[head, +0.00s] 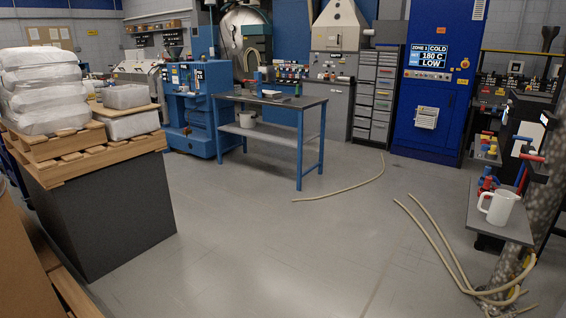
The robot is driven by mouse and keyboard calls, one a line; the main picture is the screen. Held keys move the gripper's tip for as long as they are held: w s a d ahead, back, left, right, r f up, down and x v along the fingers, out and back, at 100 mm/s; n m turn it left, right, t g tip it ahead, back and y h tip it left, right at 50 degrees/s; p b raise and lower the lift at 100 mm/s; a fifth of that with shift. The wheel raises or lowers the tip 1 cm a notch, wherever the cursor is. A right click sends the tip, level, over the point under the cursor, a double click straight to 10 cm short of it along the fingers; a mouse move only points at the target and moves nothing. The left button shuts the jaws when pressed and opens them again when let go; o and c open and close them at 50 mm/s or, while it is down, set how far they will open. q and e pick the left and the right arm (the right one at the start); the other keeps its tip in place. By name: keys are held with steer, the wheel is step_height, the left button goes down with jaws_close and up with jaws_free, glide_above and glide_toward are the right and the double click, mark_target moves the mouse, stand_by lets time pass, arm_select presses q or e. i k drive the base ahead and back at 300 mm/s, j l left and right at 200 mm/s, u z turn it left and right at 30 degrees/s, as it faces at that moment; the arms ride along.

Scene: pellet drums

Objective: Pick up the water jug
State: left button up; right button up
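A white jug (501,207) stands upright at the right, on a small grey shelf (480,219). Its handle is on its left side. Neither of my grippers shows in the head view.
Beige hoses (437,236) lie on the floor before the shelf. A dark block (105,215) with pallets and white sacks (42,90) stands at the left. A blue-legged table (270,99) is at the back.

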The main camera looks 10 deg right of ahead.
mark_target(504, 200)
steer(key=i+z, duration=0.4)
steer(key=i, duration=0.2)
steer(key=i+j+z, duration=0.2)
steer(key=i+z, duration=0.2)
steer(key=i, duration=0.15)
steer(key=i+z, duration=0.4)
steer(key=i, duration=0.2)
steer(key=i+z, duration=0.45)
steer(key=i, duration=0.15)
steer(key=i+z, duration=0.2)
steer(key=i, duration=0.25)
steer(key=i+j+z, duration=0.2)
steer(key=i, duration=0.3)
steer(key=i+j+z, duration=0.2)
steer(key=i, duration=0.25)
